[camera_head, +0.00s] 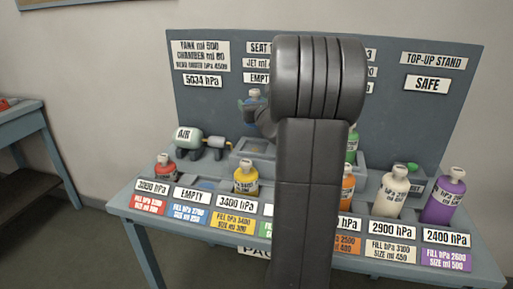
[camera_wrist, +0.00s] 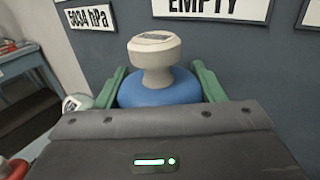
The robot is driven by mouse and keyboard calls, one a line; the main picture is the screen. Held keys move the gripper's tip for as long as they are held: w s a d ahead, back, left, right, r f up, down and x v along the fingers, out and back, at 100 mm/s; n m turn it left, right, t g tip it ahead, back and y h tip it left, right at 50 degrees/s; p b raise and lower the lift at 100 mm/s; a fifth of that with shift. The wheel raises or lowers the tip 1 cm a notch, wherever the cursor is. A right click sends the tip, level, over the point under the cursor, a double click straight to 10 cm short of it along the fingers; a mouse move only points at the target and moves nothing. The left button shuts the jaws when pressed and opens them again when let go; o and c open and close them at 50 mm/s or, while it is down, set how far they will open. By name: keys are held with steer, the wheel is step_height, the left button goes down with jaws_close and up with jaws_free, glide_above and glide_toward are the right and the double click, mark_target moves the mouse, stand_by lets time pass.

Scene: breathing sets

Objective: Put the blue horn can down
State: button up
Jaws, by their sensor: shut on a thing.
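The blue horn can (camera_head: 254,104) has a blue body and a pale beige, flared top. It is partly hidden by my arm in the head view. In the wrist view the blue can (camera_wrist: 158,92) stands upright between the green fingers of my gripper (camera_wrist: 160,84), which is shut on it. Its lower part is hidden by the gripper body. In the head view it appears above a grey block (camera_head: 254,148) in front of the back panel; I cannot tell whether it touches anything below.
The table's front row holds red (camera_head: 165,169), yellow (camera_head: 245,178), orange (camera_head: 347,186), cream (camera_head: 391,192) and purple (camera_head: 443,197) cans. A bare place shows behind the EMPTY card (camera_head: 194,196), above a blue label (camera_head: 189,213). An air tank (camera_head: 188,137) stands left of the block.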

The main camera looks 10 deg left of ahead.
steer(key=shift+s, duration=0.1)
step_height(320, 180, down, 10)
steer(key=shift+r+b, duration=0.25)
steer(key=shift+b, duration=0.85)
steer(key=shift+f, duration=0.2)
steer(key=o, duration=1.1)
